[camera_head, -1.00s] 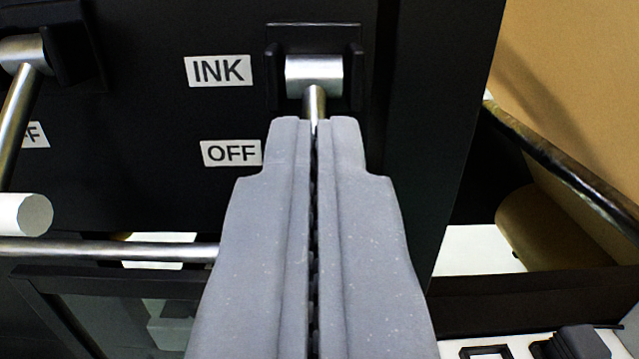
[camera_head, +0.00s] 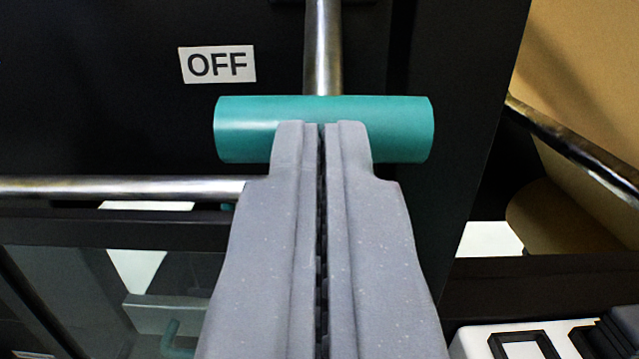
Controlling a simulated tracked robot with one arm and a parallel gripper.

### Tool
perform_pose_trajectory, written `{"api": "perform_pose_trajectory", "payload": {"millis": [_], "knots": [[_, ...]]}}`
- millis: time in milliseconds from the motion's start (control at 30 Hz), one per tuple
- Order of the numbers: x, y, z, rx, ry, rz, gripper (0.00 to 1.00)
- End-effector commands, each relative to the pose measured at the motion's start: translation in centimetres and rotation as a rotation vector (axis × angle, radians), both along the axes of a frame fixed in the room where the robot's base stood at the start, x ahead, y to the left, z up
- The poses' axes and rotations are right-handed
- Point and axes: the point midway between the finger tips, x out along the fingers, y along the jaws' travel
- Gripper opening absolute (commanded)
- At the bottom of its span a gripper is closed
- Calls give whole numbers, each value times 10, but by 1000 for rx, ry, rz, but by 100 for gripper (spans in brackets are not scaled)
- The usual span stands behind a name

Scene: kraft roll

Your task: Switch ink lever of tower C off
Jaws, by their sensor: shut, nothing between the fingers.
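The ink lever has a teal cylindrical handle (camera_head: 405,128) on a metal rod (camera_head: 322,50) that runs up out of the picture. The handle lies level across the picture, and the rod hangs straight down in front of the black panel. A white OFF label (camera_head: 217,64) is on the panel to the left of the rod. My gripper (camera_head: 322,128) is shut and empty. Its fingertips overlap the middle of the handle in the view and hide part of it. I cannot tell whether they touch it.
A horizontal metal bar (camera_head: 110,187) crosses the left side, above a glass-like panel (camera_head: 60,265). A brown paper roll (camera_head: 570,215) and a slanted dark rod (camera_head: 575,145) are at the right. White and black equipment (camera_head: 540,340) is at the lower right.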

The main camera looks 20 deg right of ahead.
Motion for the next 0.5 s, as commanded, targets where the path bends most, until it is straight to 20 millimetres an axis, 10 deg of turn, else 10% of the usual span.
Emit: {"api": "perform_pose_trajectory", "payload": {"millis": [500], "knots": [[4,-4,-7,3,9,-7,0]]}}
